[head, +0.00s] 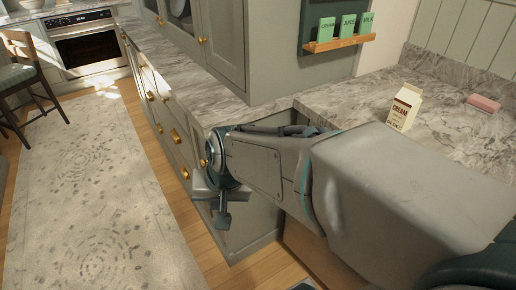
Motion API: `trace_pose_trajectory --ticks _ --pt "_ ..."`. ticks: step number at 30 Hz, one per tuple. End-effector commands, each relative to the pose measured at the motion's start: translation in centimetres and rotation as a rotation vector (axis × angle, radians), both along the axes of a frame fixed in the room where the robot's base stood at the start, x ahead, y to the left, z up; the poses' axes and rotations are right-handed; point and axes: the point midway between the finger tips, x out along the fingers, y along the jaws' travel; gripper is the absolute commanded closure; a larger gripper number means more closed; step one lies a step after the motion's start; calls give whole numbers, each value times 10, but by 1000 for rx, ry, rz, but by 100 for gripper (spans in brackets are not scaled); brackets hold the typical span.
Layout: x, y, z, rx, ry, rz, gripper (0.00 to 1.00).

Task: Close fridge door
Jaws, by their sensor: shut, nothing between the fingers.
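I cannot make out a fridge or its door for certain in the head view. A dark green panel (312,22) at the top carries a wooden ledge (340,43) with green boxes marked cream, juice and milk; whether it is part of a fridge door I cannot tell. My arm reaches from the lower right toward the middle. My gripper (222,208) points down, shut and empty, in front of the end of the grey-green lower cabinets. It appears close to them, but I cannot tell whether it touches. My arm hides part of the counter and cabinet front.
A cream carton (404,107) and a pink block (484,103) are on the right marble counter (350,98). Cabinets with brass handles (177,136) run back to an oven (86,45). A chair (22,75) stands at left. The patterned rug (95,190) is clear.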

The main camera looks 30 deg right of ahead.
Motion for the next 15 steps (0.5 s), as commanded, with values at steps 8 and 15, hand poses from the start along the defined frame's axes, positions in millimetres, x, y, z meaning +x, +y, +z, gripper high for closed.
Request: trace_pose_trajectory --ticks 8,15 --pt "109 2 -48 531 -246 -884 100" --pt "165 -63 -87 1011 -488 -1688 100"
